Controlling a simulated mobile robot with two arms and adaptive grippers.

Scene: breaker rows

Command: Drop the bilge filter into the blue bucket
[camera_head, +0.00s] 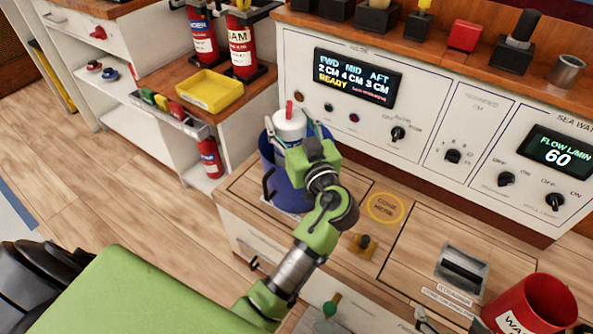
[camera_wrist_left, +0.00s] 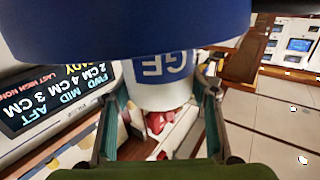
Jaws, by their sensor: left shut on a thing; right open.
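The bilge filter (camera_head: 290,126) is a white cylinder with a red top. My left gripper (camera_head: 294,138) is shut on it, with one finger on each side. The filter is upright at the mouth of the blue bucket (camera_head: 284,186), which stands on the wooden counter. In the left wrist view, the white filter (camera_wrist_left: 160,92) shows between the fingers (camera_wrist_left: 160,110), with a blue label reading "GE". A broad blue surface, apparently the bucket (camera_wrist_left: 120,35), covers its lower part there. I cannot tell how deep the filter sits.
A yellow tray (camera_head: 209,90) and fire extinguishers (camera_head: 242,45) stand to the left. The control panel (camera_head: 400,100) rises behind the bucket. A red bucket (camera_head: 530,304) stands at the lower right. The counter has a yellow circle (camera_head: 385,208) and a small knob (camera_head: 364,244).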

